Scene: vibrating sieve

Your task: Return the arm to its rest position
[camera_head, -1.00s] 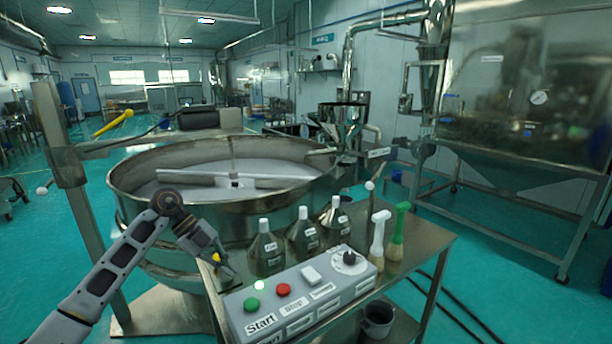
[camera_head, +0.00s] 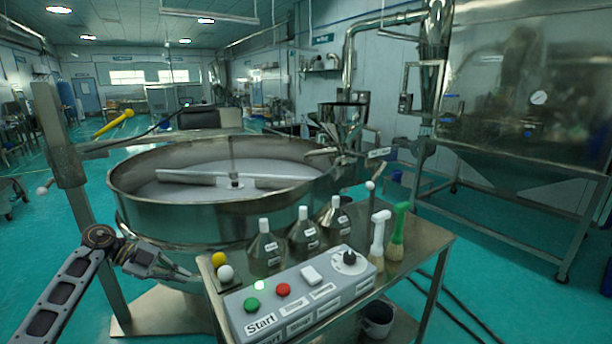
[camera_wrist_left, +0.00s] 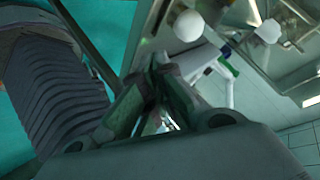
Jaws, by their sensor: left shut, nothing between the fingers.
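My left gripper (camera_head: 184,273) is shut and empty, to the left of the metal cart and in front of the sieve's lower body. My left arm comes in from the lower left corner. In the left wrist view the fingers of my left gripper (camera_wrist_left: 165,75) are together with nothing between them. My right gripper is not in view.
A control box (camera_head: 300,297) with green and red buttons stands on the steel cart (camera_head: 425,240). Yellow (camera_head: 218,259) and white (camera_head: 226,273) knobs, several bottles and two brushes are beside it. The round sieve (camera_head: 215,215) stands behind.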

